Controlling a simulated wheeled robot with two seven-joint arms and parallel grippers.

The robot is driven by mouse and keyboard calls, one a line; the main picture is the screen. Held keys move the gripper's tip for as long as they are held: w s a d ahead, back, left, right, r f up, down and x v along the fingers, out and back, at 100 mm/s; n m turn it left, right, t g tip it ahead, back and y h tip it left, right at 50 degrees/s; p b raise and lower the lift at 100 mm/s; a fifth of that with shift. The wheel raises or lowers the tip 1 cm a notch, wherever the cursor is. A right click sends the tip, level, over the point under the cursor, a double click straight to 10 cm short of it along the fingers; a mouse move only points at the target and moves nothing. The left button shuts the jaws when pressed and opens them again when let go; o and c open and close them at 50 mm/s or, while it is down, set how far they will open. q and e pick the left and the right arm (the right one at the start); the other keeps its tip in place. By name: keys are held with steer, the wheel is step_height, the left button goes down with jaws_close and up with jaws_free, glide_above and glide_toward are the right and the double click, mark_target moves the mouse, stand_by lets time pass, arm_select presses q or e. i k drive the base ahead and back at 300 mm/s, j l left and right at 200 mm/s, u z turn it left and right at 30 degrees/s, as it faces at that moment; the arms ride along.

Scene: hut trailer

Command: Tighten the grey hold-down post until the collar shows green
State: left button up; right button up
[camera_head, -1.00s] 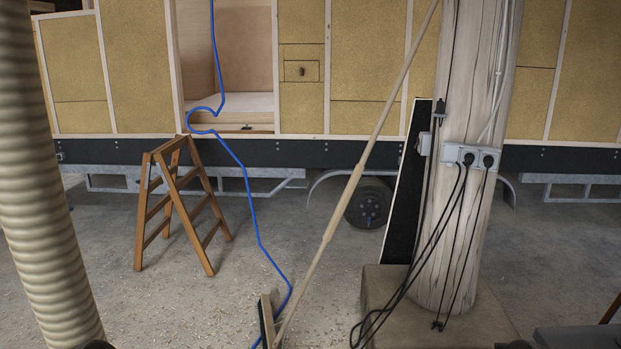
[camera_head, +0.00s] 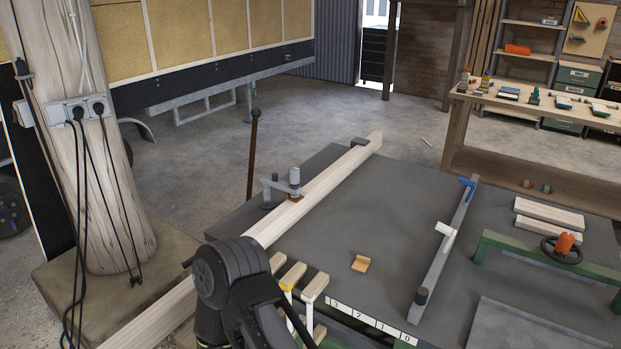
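A grey hold-down (camera_head: 282,186) stands on the dark bench top (camera_head: 350,240) in the head view. It has a short upright cylinder at its left end and a taller grey post (camera_head: 294,177) at its right end, joined by a flat grey arm. The taller post stands over a small brown pad on a long pale beam (camera_head: 325,185). I see no green on it; the collar is too small to make out. A black link of my arm rises at the bottom, in front of the beam and apart from the hold-down. Neither of my grippers shows.
A blue-ended grey bar (camera_head: 443,250) and a small wooden block (camera_head: 360,263) lie on the bench. Wooden-topped clamps (camera_head: 293,275) stand at its front edge. A thin brown rod (camera_head: 253,155) stands behind it. A timber post (camera_head: 90,150) with cables stands left.

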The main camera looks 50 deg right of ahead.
mark_target(294, 172)
steer(key=z, duration=1.65)
